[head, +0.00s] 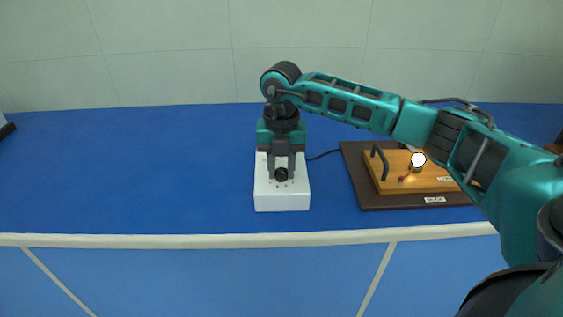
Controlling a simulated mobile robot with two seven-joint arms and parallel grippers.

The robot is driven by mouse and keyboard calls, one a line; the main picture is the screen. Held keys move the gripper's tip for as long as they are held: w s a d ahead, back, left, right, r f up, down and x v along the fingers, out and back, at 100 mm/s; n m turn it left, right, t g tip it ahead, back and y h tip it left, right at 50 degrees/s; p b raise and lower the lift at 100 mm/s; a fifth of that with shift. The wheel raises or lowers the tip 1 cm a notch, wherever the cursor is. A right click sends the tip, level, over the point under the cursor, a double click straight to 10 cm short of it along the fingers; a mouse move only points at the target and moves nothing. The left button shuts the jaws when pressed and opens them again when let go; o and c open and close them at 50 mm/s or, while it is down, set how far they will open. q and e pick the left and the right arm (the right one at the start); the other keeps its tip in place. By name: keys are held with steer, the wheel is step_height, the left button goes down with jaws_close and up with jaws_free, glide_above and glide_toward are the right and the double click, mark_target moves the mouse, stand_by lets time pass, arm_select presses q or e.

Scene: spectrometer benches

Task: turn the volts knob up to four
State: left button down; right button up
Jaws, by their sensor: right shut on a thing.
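A white box (282,201) stands on the blue bench near its front edge, with a round black knob (281,174) and small dark marks around it. The marks are too small to read. My right gripper (281,170) reaches down from above, its fingers on either side of the knob and shut on it. The gripper and wrist hide the back of the box. My left gripper is not in view.
Right of the box, a wooden board (437,185) with a dark handle and a glowing bulb (418,159) rests on a dark brown base (400,202). A black cable (323,155) runs from the box towards it. The blue bench (130,170) is clear on the left.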

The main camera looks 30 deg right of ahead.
mark_target(281, 171)
steer(key=shift+r+m, duration=0.1)
steer(key=shift+m, duration=0.9)
steer(key=shift+p, duration=0.3)
steer(key=o, duration=1.1)
steer(key=shift+c, duration=0.2)
step_height(281, 171, up, 13)
